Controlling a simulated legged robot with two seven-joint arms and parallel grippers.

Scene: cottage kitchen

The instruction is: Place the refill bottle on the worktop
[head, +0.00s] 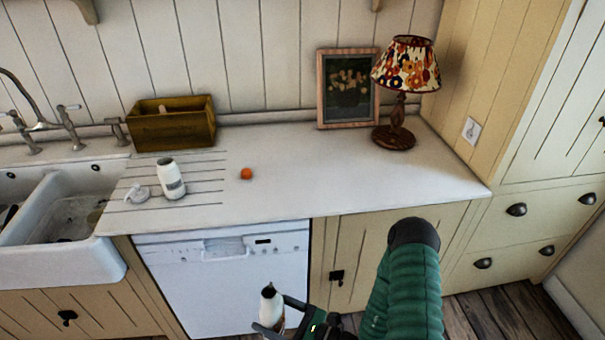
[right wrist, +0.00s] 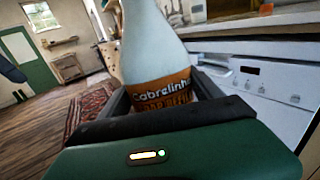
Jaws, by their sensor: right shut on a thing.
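The refill bottle (head: 270,302) is white with a dark cap, at the bottom of the head view, in front of the white dishwasher front. In the right wrist view the refill bottle (right wrist: 155,45) shows an orange label. My right gripper (head: 273,317) is shut around it; its fingers (right wrist: 163,95) lie on both sides of the label. The bottle looks roughly upright, apart from the worktop and nearer to me than its front edge. The pale worktop (head: 340,175) runs across the head view. My left gripper is not in view.
A white bottle (head: 171,179), a small white pump-like piece (head: 137,194) and an orange ball-like thing (head: 246,173) are on the worktop's left half. Behind are a wooden box (head: 172,124), framed picture (head: 347,88) and lamp (head: 395,135). The middle and front right are clear.

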